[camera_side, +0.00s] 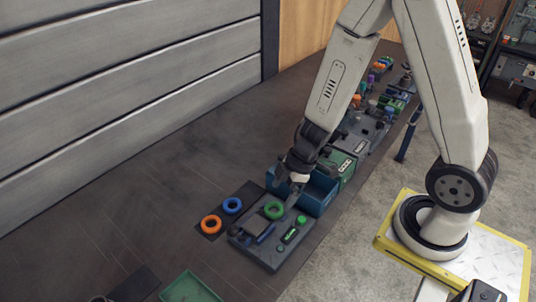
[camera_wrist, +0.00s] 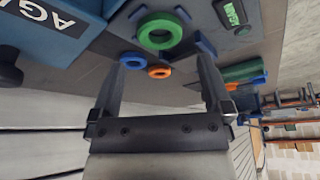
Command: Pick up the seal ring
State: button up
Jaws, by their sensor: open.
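Three rings are in view, and I cannot tell from looks which is the seal ring. A green ring (camera_side: 266,210) lies on a grey fixture board (camera_side: 262,257); it also shows large in the wrist view (camera_wrist: 160,17). An orange ring (camera_side: 204,225) and a blue ring (camera_side: 225,207) lie on a dark mat left of the board; both show smaller in the wrist view, orange (camera_wrist: 150,72) and blue (camera_wrist: 124,61). My gripper (camera_wrist: 170,62) is open and empty, its fingers apart. In the side view my gripper (camera_side: 292,197) is above the board's back edge, near the green ring.
A blue bin (camera_side: 318,196) stands right behind the board, close to my gripper. A green labelled box (camera_side: 347,170) and more parts line the bench behind it. A green tray (camera_side: 188,288) sits at the front. The bench at left is clear.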

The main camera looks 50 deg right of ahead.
aim_at(273, 208)
jog(key=shift+x, duration=2.45)
jog(key=shift+d, duration=0.1)
jog(key=c, duration=1.2)
jog(key=shift+c, duration=0.2)
jog(key=shift+r, duration=0.25)
jog(key=shift+s+r, duration=0.1)
jog(key=shift+r, duration=4.6)
jog(key=shift+r, duration=0.2)
jog(key=shift+r, duration=1.25)
